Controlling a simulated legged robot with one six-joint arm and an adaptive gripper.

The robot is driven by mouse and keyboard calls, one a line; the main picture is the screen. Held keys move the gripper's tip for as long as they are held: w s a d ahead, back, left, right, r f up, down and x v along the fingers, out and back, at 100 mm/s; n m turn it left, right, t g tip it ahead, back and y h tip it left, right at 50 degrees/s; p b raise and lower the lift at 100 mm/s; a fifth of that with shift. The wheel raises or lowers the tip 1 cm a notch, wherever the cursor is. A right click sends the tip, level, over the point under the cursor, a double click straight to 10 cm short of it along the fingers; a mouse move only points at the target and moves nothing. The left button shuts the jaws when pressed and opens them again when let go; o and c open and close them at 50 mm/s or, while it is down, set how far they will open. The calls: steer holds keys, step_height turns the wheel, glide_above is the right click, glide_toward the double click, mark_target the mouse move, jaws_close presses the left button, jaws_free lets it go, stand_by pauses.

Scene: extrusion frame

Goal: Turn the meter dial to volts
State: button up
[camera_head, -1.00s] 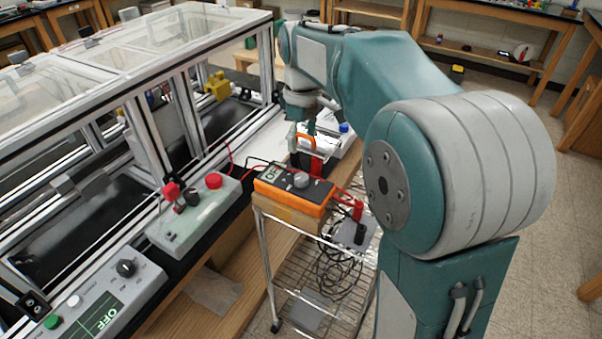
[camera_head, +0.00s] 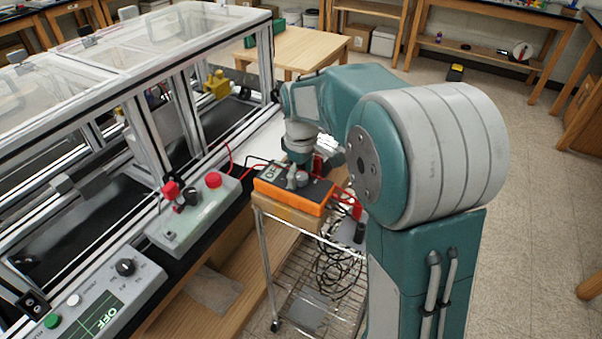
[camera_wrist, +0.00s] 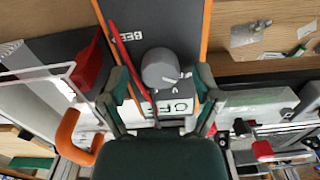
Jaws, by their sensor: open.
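The orange and dark meter (camera_head: 318,205) lies on a small wire cart in the head view. Its display reads OFF in the wrist view, where the meter face (camera_wrist: 150,22) fills the upper middle. The grey round dial (camera_wrist: 161,66) sits between the spread fingers of my gripper (camera_wrist: 163,78), with gaps visible on both sides. In the head view my gripper (camera_head: 297,172) points down at the meter by the dial, and its fingertips are small and partly hidden. Whether a finger touches the dial is not clear.
A red lead (camera_wrist: 124,60) crosses the meter face beside the left finger. A grey control box with red buttons (camera_head: 214,181) stands left of the meter, near the extrusion frame (camera_head: 177,100). Black cables hang in the wire cart (camera_head: 310,300).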

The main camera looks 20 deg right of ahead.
jaws_close()
steer(key=shift+m, duration=0.5)
steer(key=m, duration=0.4)
steer(key=shift+s+f+m, duration=0.1)
steer(key=shift+m, duration=0.3)
steer(key=m, duration=0.6)
stand_by(0.4)
